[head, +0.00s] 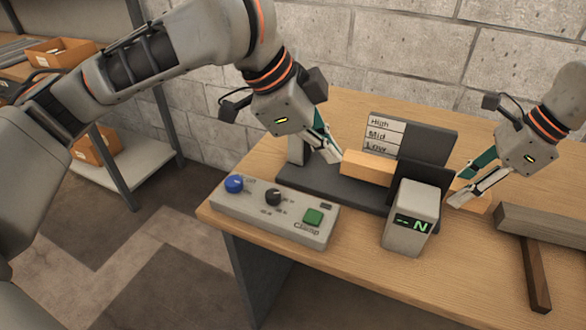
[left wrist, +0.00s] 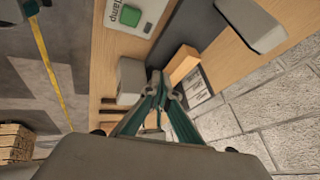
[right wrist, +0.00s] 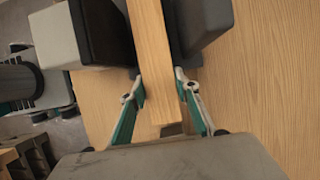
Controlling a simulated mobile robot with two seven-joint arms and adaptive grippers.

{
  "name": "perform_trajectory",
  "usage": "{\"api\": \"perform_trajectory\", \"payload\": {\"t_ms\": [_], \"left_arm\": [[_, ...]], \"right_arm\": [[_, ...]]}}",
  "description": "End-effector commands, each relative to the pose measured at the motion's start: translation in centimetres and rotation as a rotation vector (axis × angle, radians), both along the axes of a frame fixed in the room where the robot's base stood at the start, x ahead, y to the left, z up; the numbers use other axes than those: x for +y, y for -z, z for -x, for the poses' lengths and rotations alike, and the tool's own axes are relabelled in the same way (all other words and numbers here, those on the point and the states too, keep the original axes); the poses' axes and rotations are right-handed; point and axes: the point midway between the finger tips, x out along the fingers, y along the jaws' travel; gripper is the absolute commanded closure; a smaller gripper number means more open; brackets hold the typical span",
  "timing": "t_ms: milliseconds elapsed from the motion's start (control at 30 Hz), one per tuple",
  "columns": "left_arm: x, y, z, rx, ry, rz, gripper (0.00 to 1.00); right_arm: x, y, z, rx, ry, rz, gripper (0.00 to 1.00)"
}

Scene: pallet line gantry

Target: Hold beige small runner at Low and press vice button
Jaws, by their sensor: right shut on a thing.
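The beige runner (head: 367,167) is a light wooden bar running through the dark vice (head: 425,165); its left end shows just below the Low label of the height board (head: 383,134). My right gripper (head: 460,197) is shut on the runner's right part; the right wrist view shows its fingers on both sides of the bar (right wrist: 152,50). My left gripper (head: 333,155) looks shut and empty, close to the runner's left end, apart from the green button (head: 313,216). The button sits on the grey panel (head: 275,222) marked Clamp and also shows in the left wrist view (left wrist: 130,15).
A grey display box (head: 412,215) reading "-- N" stands in front of the vice. The panel also carries a blue knob (head: 234,184) and a black knob (head: 273,196). Dark wooden pieces (head: 540,228) lie at the right. The table front (head: 350,285) is clear.

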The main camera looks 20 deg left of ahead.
Motion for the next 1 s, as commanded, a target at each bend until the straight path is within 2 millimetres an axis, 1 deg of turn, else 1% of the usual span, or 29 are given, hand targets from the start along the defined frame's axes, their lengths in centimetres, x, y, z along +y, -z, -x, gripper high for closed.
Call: {"api": "perform_trajectory", "payload": {"t_ms": [33,100,200,300,400,533,800,1000], "left_arm": [[0.7,0.3,1.1,0.028,0.029,-0.039,1.0],[1.6,0.7,2.6,0.067,0.072,-0.09,1.0],[2.7,1.1,4.2,0.11,0.129,-0.148,1.0],[3.4,1.2,5.3,0.134,0.171,-0.187,1.0],[3.8,1.4,5.9,0.148,0.195,-0.207,1.0],[3.6,2.5,5.9,0.156,0.206,-0.213,1.0],[2.8,5.7,5.2,0.154,0.205,-0.212,1.0],[2.6,6.6,5.0,0.151,0.202,-0.211,1.0]], "right_arm": [[0.0,-0.1,0.0,-0.001,-0.001,-0.001,0.97],[0.0,-0.1,0.0,-0.001,-0.001,-0.001,0.97],[0.0,-0.1,0.0,-0.001,-0.001,-0.001,0.97],[0.0,-0.1,0.0,-0.001,-0.001,-0.001,0.97],[0.0,-0.1,0.0,-0.001,-0.001,-0.001,0.97],[0.0,-0.1,0.0,-0.001,-0.001,-0.001,0.97],[0.0,-0.1,0.0,-0.001,-0.001,-0.001,0.97],[0.0,-0.1,0.0,-0.001,-0.001,-0.001,0.97]]}}
